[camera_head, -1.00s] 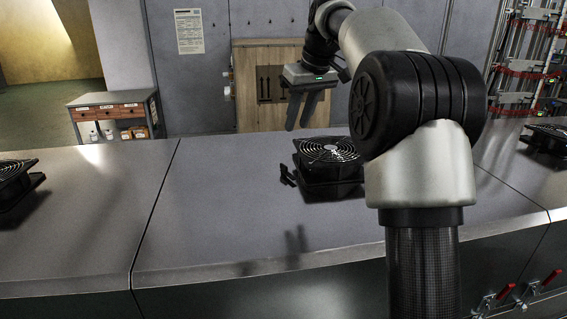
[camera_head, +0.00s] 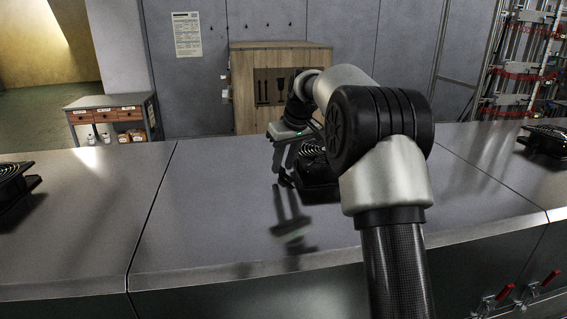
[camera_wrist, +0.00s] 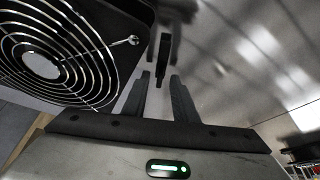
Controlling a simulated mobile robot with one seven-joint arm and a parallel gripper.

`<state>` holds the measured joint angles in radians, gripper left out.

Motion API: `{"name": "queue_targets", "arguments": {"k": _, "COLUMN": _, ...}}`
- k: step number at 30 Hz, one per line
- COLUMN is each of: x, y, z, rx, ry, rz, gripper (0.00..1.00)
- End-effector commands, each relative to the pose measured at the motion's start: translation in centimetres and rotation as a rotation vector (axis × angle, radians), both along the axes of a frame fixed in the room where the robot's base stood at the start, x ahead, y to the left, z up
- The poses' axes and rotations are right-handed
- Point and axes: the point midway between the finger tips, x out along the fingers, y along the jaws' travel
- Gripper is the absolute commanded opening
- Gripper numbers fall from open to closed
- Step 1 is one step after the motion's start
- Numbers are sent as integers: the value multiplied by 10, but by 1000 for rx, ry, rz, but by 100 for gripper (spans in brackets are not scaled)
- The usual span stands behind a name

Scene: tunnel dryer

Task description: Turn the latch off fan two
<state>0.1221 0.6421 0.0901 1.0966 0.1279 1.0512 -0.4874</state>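The middle fan (camera_head: 316,178), black with a round wire guard, sits on the grey metal dryer top. My arm partly hides it in the head view. Its guard and housing fill the upper left of the wrist view (camera_wrist: 62,52). A small black latch (camera_wrist: 163,58) stands beside the housing; in the head view it is at the fan's left side, close to my fingertips. My gripper (camera_wrist: 160,77) points down at the latch. Its two fingers are apart, with the latch just beyond and roughly between the tips. I cannot tell whether they touch it.
Other black fans sit at the far left (camera_head: 12,186) and far right (camera_head: 546,142) of the dryer top. Red-handled clamps (camera_head: 507,291) are on the front face at right. A wooden crate (camera_head: 240,88) stands behind. The dryer top left of my gripper is clear.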

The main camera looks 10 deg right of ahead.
Motion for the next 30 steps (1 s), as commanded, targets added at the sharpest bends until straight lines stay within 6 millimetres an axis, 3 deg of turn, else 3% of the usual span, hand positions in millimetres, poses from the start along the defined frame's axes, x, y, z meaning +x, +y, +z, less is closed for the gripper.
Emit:
{"name": "queue_targets", "arguments": {"k": 5, "x": 0, "y": 0, "z": 0, "rx": 0, "ry": 0, "rz": 0, "gripper": 26}}
{"name": "queue_targets", "arguments": {"k": 9, "x": 0, "y": 0, "z": 0, "rx": 0, "ry": 0, "rz": 0, "gripper": 2}}
{"name": "queue_targets", "arguments": {"k": 10, "x": 0, "y": 0, "z": 0, "rx": 0, "ry": 0, "rz": 0, "gripper": 0}}
{"name": "queue_targets", "arguments": {"k": 17, "x": 0, "y": 1, "z": 1, "rx": -1, "ry": 1, "rz": -30, "gripper": 0}}
{"name": "queue_targets", "arguments": {"k": 30, "x": -1, "y": 4, "z": 1, "rx": -1, "ry": 1, "rz": -390, "gripper": 0}}
